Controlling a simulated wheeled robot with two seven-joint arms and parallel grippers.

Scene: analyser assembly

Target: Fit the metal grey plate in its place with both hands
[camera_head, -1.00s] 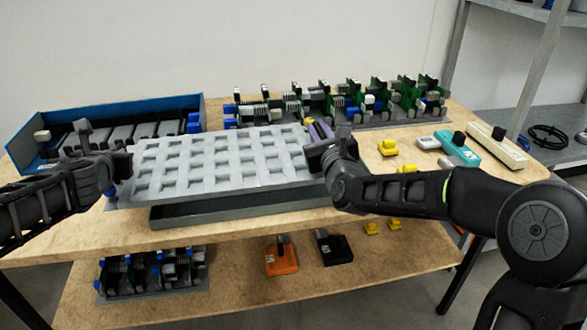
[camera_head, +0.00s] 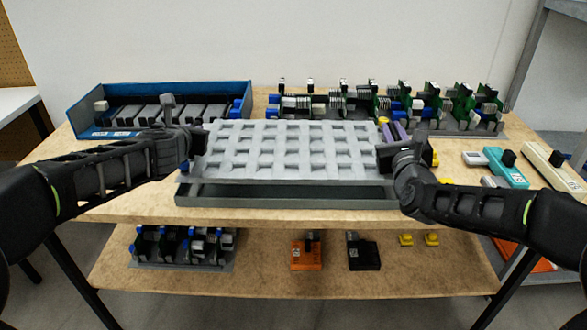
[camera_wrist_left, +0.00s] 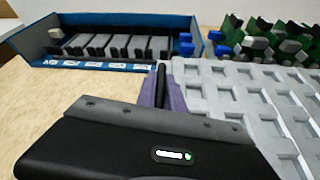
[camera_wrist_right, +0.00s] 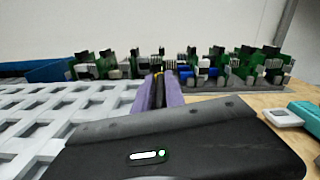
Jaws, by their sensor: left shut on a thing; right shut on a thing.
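The metal grey plate (camera_head: 285,150), with rows of square pockets, is held about level above a dark grey open tray (camera_head: 290,201) on the table. A dark gap shows between plate and tray along the front. My left gripper (camera_head: 196,142) is shut on the plate's left edge; the plate also shows in the left wrist view (camera_wrist_left: 235,100). My right gripper (camera_head: 388,150) is shut on the right edge; the plate also shows in the right wrist view (camera_wrist_right: 55,115). Purple finger pads (camera_wrist_left: 172,98) show in both wrist views. The tray's inside is mostly hidden.
A blue box (camera_head: 158,104) of dark modules stands back left. Green circuit-board assemblies (camera_head: 455,105) stand behind the plate. A teal-and-white tool (camera_head: 505,166) lies at right. The lower shelf holds an orange block (camera_head: 306,252), a black block (camera_head: 363,252) and small yellow parts.

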